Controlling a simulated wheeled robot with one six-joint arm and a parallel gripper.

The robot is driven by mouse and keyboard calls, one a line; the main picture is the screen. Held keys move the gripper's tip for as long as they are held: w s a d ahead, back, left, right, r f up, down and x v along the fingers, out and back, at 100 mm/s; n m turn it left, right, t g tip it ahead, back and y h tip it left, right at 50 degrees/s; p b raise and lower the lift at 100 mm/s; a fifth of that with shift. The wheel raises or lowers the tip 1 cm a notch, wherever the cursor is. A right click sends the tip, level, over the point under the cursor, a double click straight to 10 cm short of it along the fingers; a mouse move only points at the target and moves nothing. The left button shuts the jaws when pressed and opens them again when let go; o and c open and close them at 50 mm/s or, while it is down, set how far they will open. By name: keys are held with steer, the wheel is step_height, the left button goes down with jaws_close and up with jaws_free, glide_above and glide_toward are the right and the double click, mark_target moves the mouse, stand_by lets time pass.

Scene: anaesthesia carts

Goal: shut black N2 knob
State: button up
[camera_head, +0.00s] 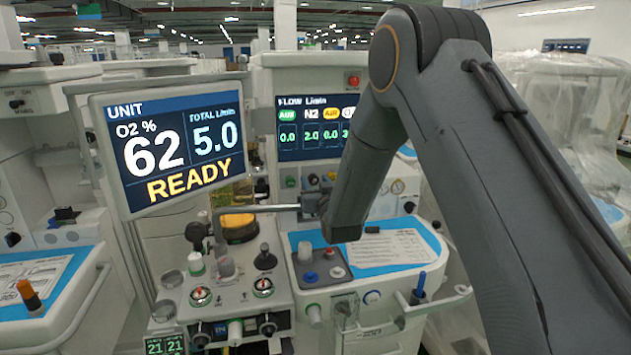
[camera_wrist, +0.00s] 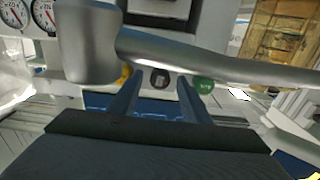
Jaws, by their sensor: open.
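The black N2 knob (camera_wrist: 160,79) shows in the wrist view between a yellow knob (camera_wrist: 126,76) and a green knob (camera_wrist: 203,85). My gripper (camera_wrist: 159,90) is open, one finger to each side of the black knob in the picture; I cannot tell how far the knob lies beyond the tips, and no contact shows. In the head view, the small black knob (camera_head: 313,179) sits under the flow screen (camera_head: 312,128), which reads 2.0 under N2. There my gripper (camera_head: 309,203) is small and partly hidden by my arm.
A silver bar (camera_wrist: 215,66) crosses the wrist view just above the knobs; in the head view the bar (camera_head: 255,209) runs left from near my gripper. The READY monitor (camera_head: 170,145) stands to the left. A blue-topped shelf (camera_head: 385,250) lies below my arm.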

steer(key=shift+w, duration=0.15)
steer(key=c, duration=1)
steer(key=shift+c, duration=0.2)
steer(key=shift+m+b, duration=0.3)
steer(key=shift+b, duration=0.05)
